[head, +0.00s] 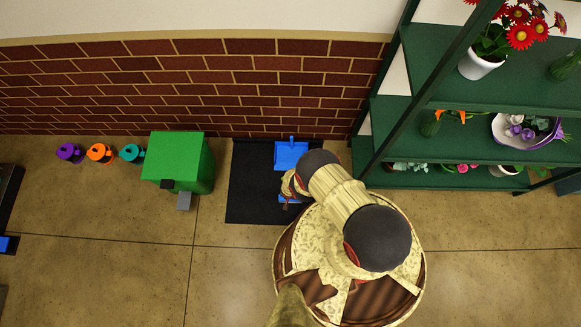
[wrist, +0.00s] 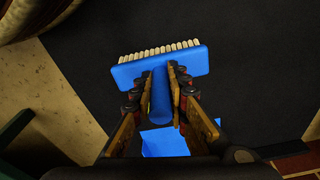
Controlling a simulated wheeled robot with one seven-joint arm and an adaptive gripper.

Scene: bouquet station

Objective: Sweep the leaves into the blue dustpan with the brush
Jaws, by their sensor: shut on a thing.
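The blue dustpan (head: 291,155) lies on the black mat (head: 250,195), near the brick wall, with its handle towards the wall. My gripper (wrist: 161,82) is shut on the handle of the blue brush (wrist: 135,71). The brush head with its pale bristles sits just beyond my fingertips in the wrist view. In the head view only a bit of blue shows beside my arm, over the mat. Part of the dustpan shows below the fingers in the wrist view (wrist: 165,142). I make out no leaves in either view; my arm covers part of the mat.
A green bin (head: 178,160) with a grey pedal stands left of the mat. Purple (head: 70,153), orange (head: 100,153) and teal (head: 132,153) watering cans line the wall. A dark green shelf (head: 440,178) with flowers stands at the right. The floor in front is mostly clear.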

